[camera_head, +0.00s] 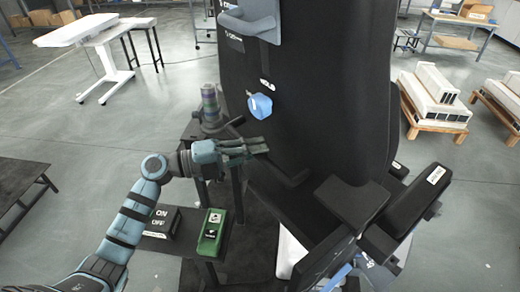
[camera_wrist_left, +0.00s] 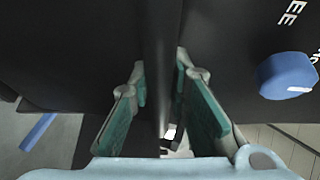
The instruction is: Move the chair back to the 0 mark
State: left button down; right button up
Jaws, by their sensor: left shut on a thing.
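The large black chair (camera_head: 320,85) fills the centre of the head view, with its back upright or nearly so. A blue knob (camera_head: 260,106) on it sits near a HOLD label; a blue knob also shows in the wrist view (camera_wrist_left: 287,76). My left gripper (camera_head: 254,147) is beside the chair's lower left side. In the wrist view its fingers (camera_wrist_left: 161,85) are shut on a dark bar (camera_wrist_left: 159,45) that runs between them. The bar's ends are hidden. I cannot make out a 0 mark. My right gripper is not in view.
A green box with switches (camera_head: 213,234) and a black ON/OFF box (camera_head: 162,222) stand below my left arm. Pallets with white blocks (camera_head: 436,98) stand at right. Open floor lies at left.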

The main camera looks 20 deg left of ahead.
pick_arm(q)
jog(key=shift+w+r, duration=0.1)
jog(key=shift+r, duration=0.2)
jog(key=c, duration=1.7)
grip_release()
jog(key=shift+o, duration=1.1)
jog(key=shift+w+d+f, duration=0.1)
jog(key=shift+f, duration=0.05)
jog(key=v, duration=1.2)
jog(key=shift+f, duration=0.1)
